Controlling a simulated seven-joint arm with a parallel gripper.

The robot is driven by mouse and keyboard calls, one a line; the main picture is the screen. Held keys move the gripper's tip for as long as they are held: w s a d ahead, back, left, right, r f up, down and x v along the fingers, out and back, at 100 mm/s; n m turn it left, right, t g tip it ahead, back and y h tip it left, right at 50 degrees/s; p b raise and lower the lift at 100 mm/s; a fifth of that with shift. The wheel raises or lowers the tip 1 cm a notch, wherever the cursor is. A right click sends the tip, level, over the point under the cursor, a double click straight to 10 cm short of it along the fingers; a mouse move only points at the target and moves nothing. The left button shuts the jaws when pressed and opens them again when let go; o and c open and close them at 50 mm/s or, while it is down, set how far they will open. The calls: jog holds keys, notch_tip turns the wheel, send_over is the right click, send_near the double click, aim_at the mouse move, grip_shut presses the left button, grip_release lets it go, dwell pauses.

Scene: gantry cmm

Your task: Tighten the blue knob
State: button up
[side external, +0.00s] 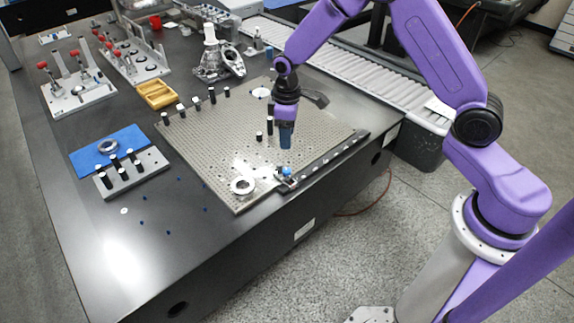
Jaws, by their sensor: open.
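The blue knob (287,172) is small and sits on a dark clamp block at the near edge of the perforated metal plate (220,145), beside a metal ring part. My gripper (286,146) is open and points down over the plate's right part, above and apart from the knob in the picture. Its fingertips look dark blue-grey. No object shows between the fingers, though the gap is too small to see clearly. The knob's top is visible.
A silver ring (242,187) lies left of the knob. Black posts (212,95) stand along the plate's far-left side. A rail (330,150) runs along its right edge. A blue mat (108,146) and a post block (132,174) lie left. The front-left table is mostly free.

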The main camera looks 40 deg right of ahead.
aim_at(287, 170)
notch_tip(287, 170, down, 12)
jog(key=shift+f, duration=0.1)
dwell(0.4)
grip_shut()
